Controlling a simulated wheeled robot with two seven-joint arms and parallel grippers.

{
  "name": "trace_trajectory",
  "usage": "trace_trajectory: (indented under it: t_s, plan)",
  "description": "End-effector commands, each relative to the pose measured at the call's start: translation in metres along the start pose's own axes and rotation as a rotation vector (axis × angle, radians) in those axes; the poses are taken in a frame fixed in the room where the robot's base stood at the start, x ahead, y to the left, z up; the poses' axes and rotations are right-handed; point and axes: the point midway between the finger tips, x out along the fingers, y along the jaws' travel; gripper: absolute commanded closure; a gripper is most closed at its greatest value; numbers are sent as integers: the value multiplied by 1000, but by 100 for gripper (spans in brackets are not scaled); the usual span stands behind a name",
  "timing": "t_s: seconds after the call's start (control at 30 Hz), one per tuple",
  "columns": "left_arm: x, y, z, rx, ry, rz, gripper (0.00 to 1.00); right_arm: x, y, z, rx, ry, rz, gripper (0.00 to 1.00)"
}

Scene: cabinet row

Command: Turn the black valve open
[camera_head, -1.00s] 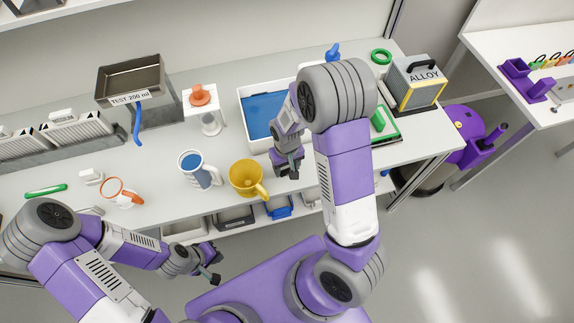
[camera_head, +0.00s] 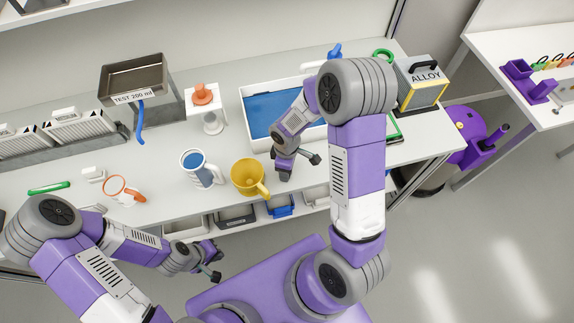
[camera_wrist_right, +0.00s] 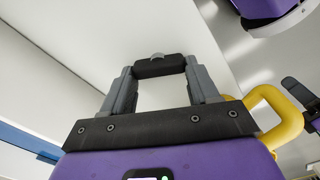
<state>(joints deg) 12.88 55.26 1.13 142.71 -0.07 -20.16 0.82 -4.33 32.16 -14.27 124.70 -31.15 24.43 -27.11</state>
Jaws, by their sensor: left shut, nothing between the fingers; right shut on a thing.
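My right gripper (camera_head: 284,174) is low over the counter's front part, between the blue-floored white tray and the yellow mug. In the right wrist view its grey fingers (camera_wrist_right: 158,68) close on a small dark piece with a rounded grey bit on top. I cannot tell whether this piece is the black valve. No black valve shows plainly elsewhere; my right arm hides part of the counter. My left gripper (camera_head: 212,264) is shut and empty, in front of the counter's front edge.
On the counter (camera_head: 150,222) stand a yellow mug (camera_head: 247,174), a white-and-blue mug (camera_head: 193,163), a white tray (camera_head: 241,92), an orange-knobbed stand (camera_head: 203,94), a grey TEST container (camera_head: 135,75) with a blue hose, and an ALLOY box (camera_head: 424,82). The yellow mug is close to my right gripper.

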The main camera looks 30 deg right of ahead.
Motion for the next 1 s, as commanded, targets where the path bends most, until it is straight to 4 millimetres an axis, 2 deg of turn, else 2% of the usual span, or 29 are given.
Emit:
trace_trajectory:
  t_s: [0.5,1.0]
  plan:
    - [-10,4,0,0,0,0,100,-1,-2,0,-398,2,2,71]
    - [-12,5,0,0,0,0,100,-1,-3,0,-515,2,3,71]
